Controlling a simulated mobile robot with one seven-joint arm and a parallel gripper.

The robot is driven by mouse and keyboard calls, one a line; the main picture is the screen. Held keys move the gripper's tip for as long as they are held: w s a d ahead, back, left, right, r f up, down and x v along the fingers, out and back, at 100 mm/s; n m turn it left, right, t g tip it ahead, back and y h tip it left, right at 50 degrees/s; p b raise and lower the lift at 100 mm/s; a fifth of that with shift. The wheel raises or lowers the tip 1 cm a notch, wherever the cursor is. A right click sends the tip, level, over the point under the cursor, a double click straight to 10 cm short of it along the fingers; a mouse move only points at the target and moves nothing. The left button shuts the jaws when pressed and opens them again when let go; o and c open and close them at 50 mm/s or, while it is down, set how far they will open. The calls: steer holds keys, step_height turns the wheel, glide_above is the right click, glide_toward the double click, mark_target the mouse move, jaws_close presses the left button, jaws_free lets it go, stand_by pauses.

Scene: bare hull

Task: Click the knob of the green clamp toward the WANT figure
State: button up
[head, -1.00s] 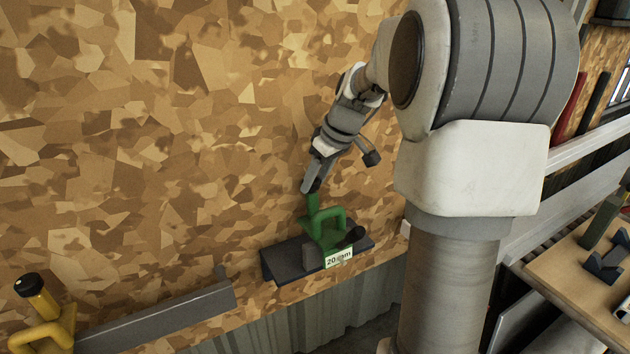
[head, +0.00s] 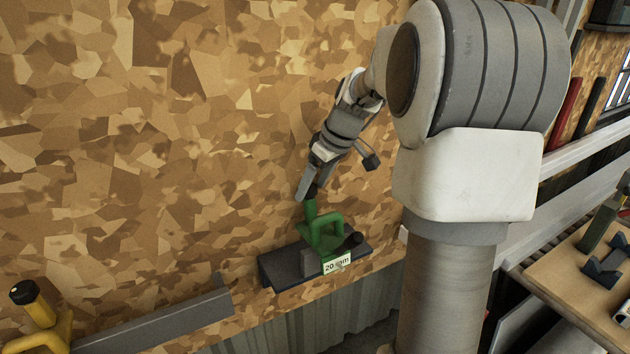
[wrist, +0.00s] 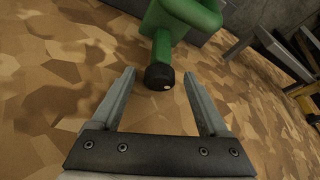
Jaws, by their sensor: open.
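My gripper (head: 306,194) is at the clamp's upper end in the head view. In the wrist view my gripper (wrist: 158,80) is open, with one finger on each side of the knob and a gap on both sides. No WANT figure is readable.
A yellow clamp (head: 42,318) with a black knob stands at the lower left. A grey rail (head: 160,322) runs between it and the dark base block (head: 283,268). A wooden bench (head: 575,275) holding tools is at the right. The board left of the green clamp is clear.

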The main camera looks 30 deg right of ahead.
steer(key=v, duration=1.7)
steer(key=shift+r, duration=0.2)
